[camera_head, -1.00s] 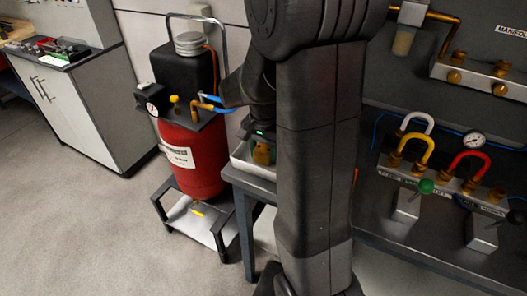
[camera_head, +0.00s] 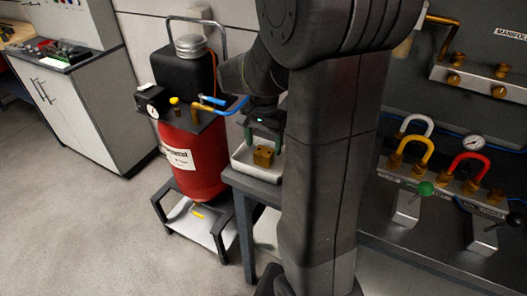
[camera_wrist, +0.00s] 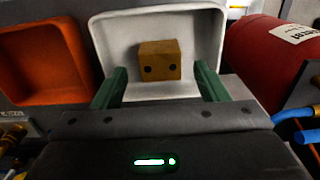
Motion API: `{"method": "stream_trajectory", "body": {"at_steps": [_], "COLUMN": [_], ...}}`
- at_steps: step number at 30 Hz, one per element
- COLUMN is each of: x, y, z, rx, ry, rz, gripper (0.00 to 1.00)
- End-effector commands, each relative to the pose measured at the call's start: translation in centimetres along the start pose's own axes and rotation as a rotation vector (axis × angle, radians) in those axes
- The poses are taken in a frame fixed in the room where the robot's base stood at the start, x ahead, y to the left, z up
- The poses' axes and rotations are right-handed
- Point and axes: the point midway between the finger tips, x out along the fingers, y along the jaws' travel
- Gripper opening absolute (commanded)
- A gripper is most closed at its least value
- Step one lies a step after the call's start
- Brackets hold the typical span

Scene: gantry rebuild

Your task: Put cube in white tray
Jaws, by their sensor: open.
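The cube (camera_wrist: 160,60) is yellow-brown with dark dots on one face. In the head view the cube (camera_head: 263,157) also shows in the white tray (camera_head: 243,167), on the dark table's left end. My gripper (camera_wrist: 160,80) is open, its two green fingers spread wide at the near side of the tray, with the cube beyond and between their tips. In the head view my gripper (camera_head: 265,128) is above the cube and apart from it. My arm hides part of the tray.
An orange tray (camera_wrist: 45,60) lies left of the white tray in the wrist view. A red tank (camera_head: 190,155) on a low stand is close left of the table. Pipe fittings with coloured handles (camera_head: 415,150) are on the bench at right.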

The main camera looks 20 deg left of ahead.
Motion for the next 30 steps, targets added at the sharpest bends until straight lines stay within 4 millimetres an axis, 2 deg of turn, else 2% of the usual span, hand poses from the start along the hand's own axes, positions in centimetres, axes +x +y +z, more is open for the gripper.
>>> {"method": "stream_trajectory", "body": {"at_steps": [1, 6, 12, 30], "x": [-1.4, -4.7, -7.0, -7.4], "y": [-0.1, 0.0, 0.0, 0.0], "z": [-0.1, 0.0, 0.0, 0.0], "rx": [0.0, 0.0, 0.0, 0.0], "ry": [0.004, 0.002, 0.001, -0.001], "rz": [-0.005, -0.003, -0.001, 0.001], "gripper": [0.67, 0.67, 0.67, 0.67]}}
